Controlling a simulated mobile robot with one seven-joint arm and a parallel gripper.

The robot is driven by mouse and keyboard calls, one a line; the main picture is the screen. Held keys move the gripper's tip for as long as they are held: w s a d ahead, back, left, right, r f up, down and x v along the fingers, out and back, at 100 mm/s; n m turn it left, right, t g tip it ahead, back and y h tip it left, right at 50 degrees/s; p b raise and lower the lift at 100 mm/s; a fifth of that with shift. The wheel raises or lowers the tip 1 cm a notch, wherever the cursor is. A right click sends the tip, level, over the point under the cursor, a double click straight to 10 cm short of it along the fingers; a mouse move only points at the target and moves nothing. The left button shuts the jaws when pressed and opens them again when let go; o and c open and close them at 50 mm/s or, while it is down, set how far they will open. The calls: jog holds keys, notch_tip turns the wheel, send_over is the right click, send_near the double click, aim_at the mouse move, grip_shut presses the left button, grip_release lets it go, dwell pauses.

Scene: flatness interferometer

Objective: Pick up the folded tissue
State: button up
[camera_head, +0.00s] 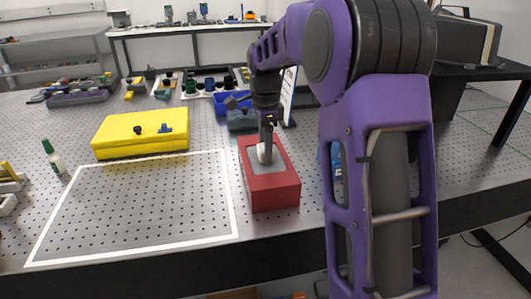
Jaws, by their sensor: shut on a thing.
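My gripper (265,148) points down over a red box (273,194) with a grey top panel, near the middle of the perforated table. A small white piece, which looks like the folded tissue (262,154), shows at the fingertips. The gripper is shut on it. The tissue is at or just above the grey panel; I cannot tell whether it touches. The gripper hides part of the tissue, and the fingers are too small to see clearly.
A yellow case (141,141) lies left of the red box. A white-outlined rectangle (140,210) on the table is clear. Blue bins (228,103) and dark parts stand behind the box. My purple arm covers the right side.

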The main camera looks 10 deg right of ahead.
jog(key=c, duration=0.3)
notch_tip(320, 180, up, 10)
jog(key=shift+p, duration=1.05)
jog(key=o, duration=0.7)
jog(key=c, duration=0.6)
